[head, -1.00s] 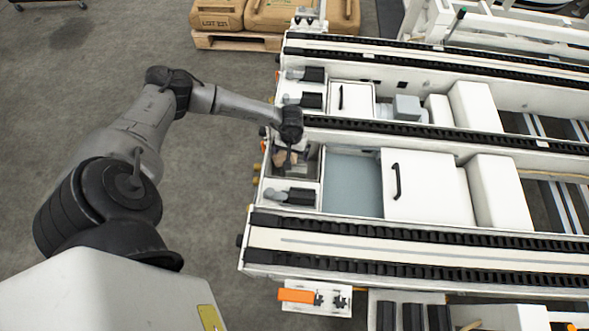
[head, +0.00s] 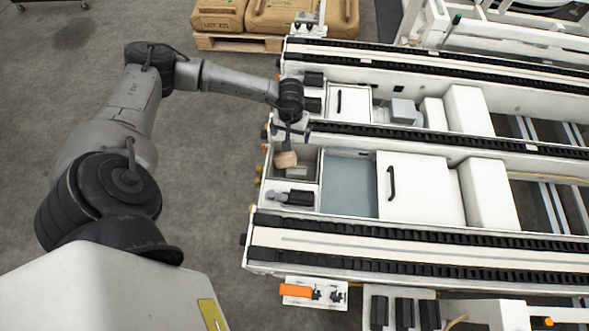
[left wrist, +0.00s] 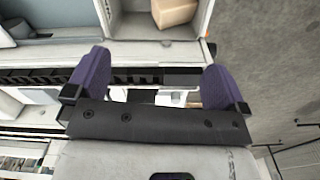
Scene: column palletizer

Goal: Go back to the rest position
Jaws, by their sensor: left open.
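My left gripper (head: 291,133) is at the end of my left arm, over the near-left end of the machine frame in the head view. In the left wrist view its two purple fingers (left wrist: 157,80) stand wide apart with nothing between them. A tan block (head: 286,159) lies in a small open compartment just below the gripper in the head view. It also shows at the top of the left wrist view (left wrist: 174,12), apart from the fingers. My right gripper is not in view.
The white machine frame (head: 420,187) has black chain tracks (head: 440,148) and white covers. A blue-grey panel (head: 350,185) lies right of the compartment. Tan sacks (head: 283,15) rest on a wooden pallet (head: 237,42) at the back. The grey floor left of the machine is clear.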

